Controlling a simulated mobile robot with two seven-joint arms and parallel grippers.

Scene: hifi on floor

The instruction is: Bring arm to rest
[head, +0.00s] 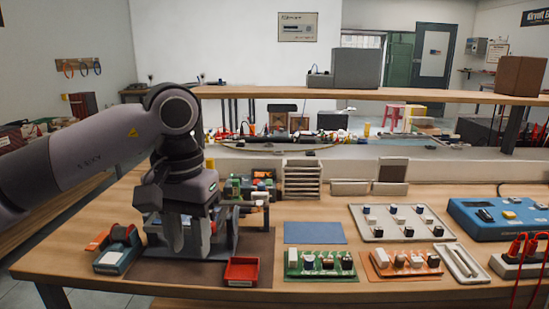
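My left arm comes in from the left, and its gripper (187,240) points down over the left part of the wooden workbench (390,283). Its two grey fingers stand apart, and I see nothing held between them. Behind and around the fingers is a grey-blue device (228,240) on a dark brown mat (262,248), partly hidden by the gripper. I cannot tell whether the fingers touch it. My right gripper is not in view.
A teal-and-red tool (116,252) lies left of the gripper, and a red bin (241,271) lies to its right. Green (320,262) and orange (402,264) boards, a component tray (403,222) and a blue instrument (497,217) are farther right. A raised shelf (380,94) spans the back.

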